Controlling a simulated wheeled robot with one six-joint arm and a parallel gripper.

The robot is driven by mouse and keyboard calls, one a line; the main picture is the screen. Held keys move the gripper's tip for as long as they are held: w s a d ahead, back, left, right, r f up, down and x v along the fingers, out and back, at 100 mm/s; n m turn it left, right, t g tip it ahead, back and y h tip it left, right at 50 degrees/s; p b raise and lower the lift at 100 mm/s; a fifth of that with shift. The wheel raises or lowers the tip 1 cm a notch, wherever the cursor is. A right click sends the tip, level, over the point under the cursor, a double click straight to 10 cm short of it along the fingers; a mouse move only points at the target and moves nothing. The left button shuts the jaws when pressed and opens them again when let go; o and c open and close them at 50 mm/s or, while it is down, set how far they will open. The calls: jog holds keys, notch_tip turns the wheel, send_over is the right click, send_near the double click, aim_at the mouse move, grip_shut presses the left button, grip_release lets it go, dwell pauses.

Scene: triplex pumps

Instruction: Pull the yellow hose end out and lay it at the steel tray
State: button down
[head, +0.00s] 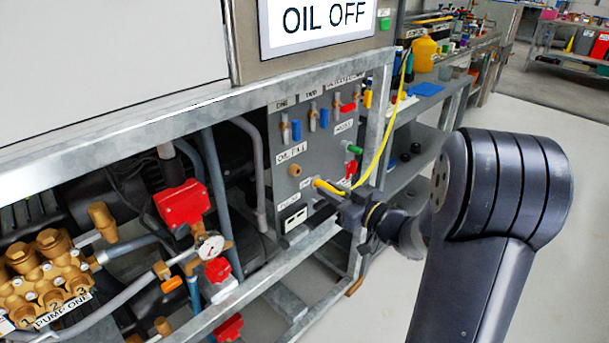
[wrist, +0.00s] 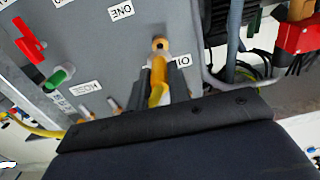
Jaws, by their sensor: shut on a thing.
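The yellow hose (head: 372,160) runs from the bench at the right down across the front of the grey valve panel (head: 283,222). My gripper (head: 330,194) is shut on the yellow hose end (head: 320,183), in front of the panel's lower right part. In the head view the hose end looks apart from the brass port (head: 294,171) under the OIL FILL label. In the wrist view the hose end (wrist: 158,75) points at that port (wrist: 160,44) and overlaps it, so the exact gap cannot be told. I cannot clearly pick out the steel tray.
Red and green valve handles (head: 352,149) stick out of the panel to the right. A galvanized frame post (head: 377,120) stands beside it. Pump One's brass parts (head: 50,270) are at lower left.

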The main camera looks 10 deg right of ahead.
jog(key=shift+v, duration=0.95)
